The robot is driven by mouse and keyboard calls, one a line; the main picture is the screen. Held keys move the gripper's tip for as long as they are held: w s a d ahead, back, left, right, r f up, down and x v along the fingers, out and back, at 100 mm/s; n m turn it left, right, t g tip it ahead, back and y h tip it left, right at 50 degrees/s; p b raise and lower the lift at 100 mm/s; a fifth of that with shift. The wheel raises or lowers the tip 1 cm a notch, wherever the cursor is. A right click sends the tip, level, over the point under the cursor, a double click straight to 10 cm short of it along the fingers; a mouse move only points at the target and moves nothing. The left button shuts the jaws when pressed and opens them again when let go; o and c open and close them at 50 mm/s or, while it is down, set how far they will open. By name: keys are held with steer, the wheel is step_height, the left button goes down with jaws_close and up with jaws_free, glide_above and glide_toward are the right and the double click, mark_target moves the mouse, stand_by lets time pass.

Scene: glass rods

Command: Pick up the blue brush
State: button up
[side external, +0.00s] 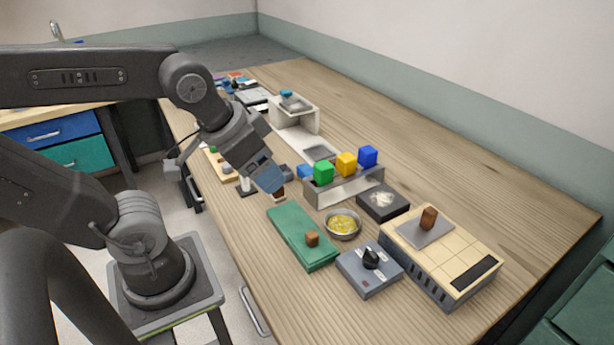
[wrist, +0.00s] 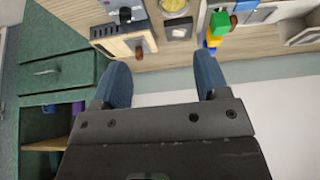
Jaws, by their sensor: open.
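I cannot make out a blue brush for certain. A small blue item (side external: 305,171) lies left of the grey rack, partly hidden and too small to tell what it is. Another small blue item (side external: 287,93) sits atop the white stand. A small brown and pale item (side external: 279,195) shows just below the fingertips, partly hidden by them.
The grey rack (side external: 345,191) carries green, yellow and blue cubes. A green board (side external: 288,226) with a brown block, a bowl of yellow bits (side external: 342,223), a black tray (side external: 383,204), a knob box (side external: 369,277) and a cream-topped unit (side external: 455,250) stand nearby. The table's far right is clear.

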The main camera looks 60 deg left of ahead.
steer(key=shift+w, duration=0.1)
steer(key=m+g, duration=0.6)
steer(key=m, duration=1.2)
glide_above(308, 171)
steer(key=f, duration=1.7)
steer(key=shift+w+d+f, duration=0.1)
steer(key=shift+w, duration=0.15)
steer(key=shift+s+f, duration=0.15)
steer(key=shift+f, duration=2.75)
steer(key=shift+c, duration=0.3)
steer(key=c, duration=1)
